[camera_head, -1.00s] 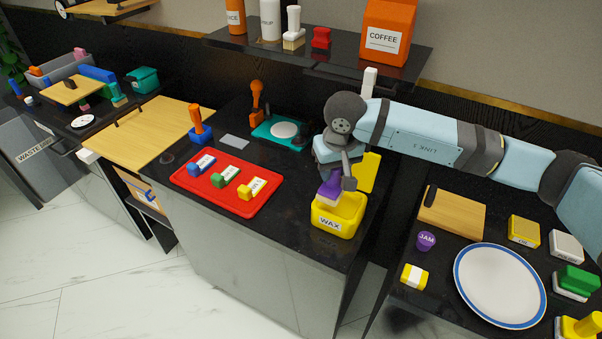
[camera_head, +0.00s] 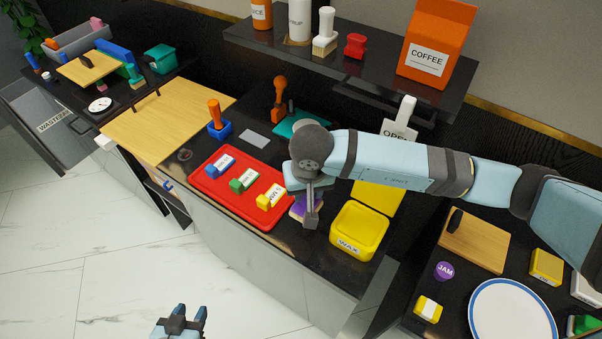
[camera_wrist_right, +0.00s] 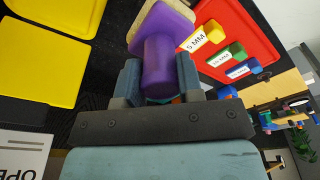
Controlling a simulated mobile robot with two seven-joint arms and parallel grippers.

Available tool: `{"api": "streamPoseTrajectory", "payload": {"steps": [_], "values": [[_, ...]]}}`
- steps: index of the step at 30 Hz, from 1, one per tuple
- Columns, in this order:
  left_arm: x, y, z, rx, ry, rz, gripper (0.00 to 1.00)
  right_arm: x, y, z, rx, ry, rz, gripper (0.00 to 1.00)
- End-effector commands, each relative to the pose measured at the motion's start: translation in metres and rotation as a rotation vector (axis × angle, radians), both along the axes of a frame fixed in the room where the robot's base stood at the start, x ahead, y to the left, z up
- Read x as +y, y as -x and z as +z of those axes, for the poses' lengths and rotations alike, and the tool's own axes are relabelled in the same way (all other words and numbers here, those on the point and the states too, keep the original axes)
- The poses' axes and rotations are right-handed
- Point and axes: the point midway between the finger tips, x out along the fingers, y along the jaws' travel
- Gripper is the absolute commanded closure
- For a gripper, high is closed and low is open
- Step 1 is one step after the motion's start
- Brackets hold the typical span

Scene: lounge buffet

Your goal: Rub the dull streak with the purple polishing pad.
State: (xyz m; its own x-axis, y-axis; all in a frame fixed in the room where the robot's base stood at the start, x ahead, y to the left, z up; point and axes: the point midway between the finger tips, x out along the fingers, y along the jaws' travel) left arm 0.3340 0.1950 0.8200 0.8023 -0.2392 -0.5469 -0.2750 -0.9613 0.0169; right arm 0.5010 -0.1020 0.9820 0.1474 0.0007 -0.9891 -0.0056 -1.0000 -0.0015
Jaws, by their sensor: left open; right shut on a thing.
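The purple polishing pad (camera_head: 300,207) is in my right gripper (camera_head: 311,212), over the black counter between the red tray and the yellow wax tub. In the right wrist view the gripper (camera_wrist_right: 160,82) is shut around the pad's purple handle (camera_wrist_right: 160,65), and a pale layer shows at the pad's far face. I cannot tell whether the pad touches the counter. I cannot pick out the dull streak for sure; the arm and pad cover part of the counter there. My left gripper (camera_head: 182,318) is open and empty, low over the floor.
The red tray (camera_head: 262,218) with several labelled blocks is just left of the pad. The open yellow wax tub (camera_head: 352,232) is just right. A shelf (camera_head: 350,65) with a coffee carton (camera_head: 437,45) overhangs behind. The counter's front edge is close.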

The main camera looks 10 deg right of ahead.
Motion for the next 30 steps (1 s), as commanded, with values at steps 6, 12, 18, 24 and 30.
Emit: {"api": "streamPoseTrajectory", "payload": {"steps": [6, 12, 18, 24, 30], "values": [[-0.001, -0.001, -0.003, -0.002, 0.001, -0.001, 0.57, 0.0, 0.001, -0.031, 0.001, 0.001, 0.002, 1.0], [-0.003, 0.01, -0.007, 0.018, 0.003, -0.003, 0.57, -0.001, 0.001, -0.032, 0.0, 0.002, 0.002, 1.0], [-0.002, 0.006, -0.008, 0.011, 0.004, -0.003, 0.57, -0.001, 0.001, -0.032, -0.001, 0.001, 0.002, 1.0], [-0.002, 0.002, -0.019, 0.005, 0.002, -0.001, 0.57, -0.001, 0.002, -0.038, -0.001, 0.002, 0.003, 1.0], [-0.001, 0.003, -0.04, 0.013, 0.006, 0.001, 0.57, 0.0, 0.002, -0.06, -0.001, 0.001, 0.002, 1.0]]}}
